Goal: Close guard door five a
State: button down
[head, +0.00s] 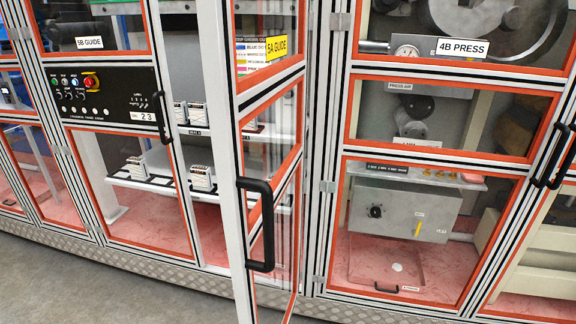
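Guard door 5A (244,200) stands open in the middle of the head view. It has an aluminium frame with orange trim and clear panels, and a yellow "5A GUIDE" label (276,48) near its top. It is swung outward and seen at a steep angle, with its hinge side at the right. Its black bar handle (267,225) is on the near, free edge. The opening to its left shows a shelf with several small white boxes (202,177). My gripper is not in view.
Left of the opening is the "5B GUIDE" section (90,43) with a black control panel (112,100) and another black handle (162,118). To the right, the "4B PRESS" door (461,47) looks shut. Grey floor (100,285) is clear at the lower left.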

aim_at(233, 102)
jog(key=z, duration=0.05)
jog(key=i, duration=1)
jog(key=u, duration=0.05)
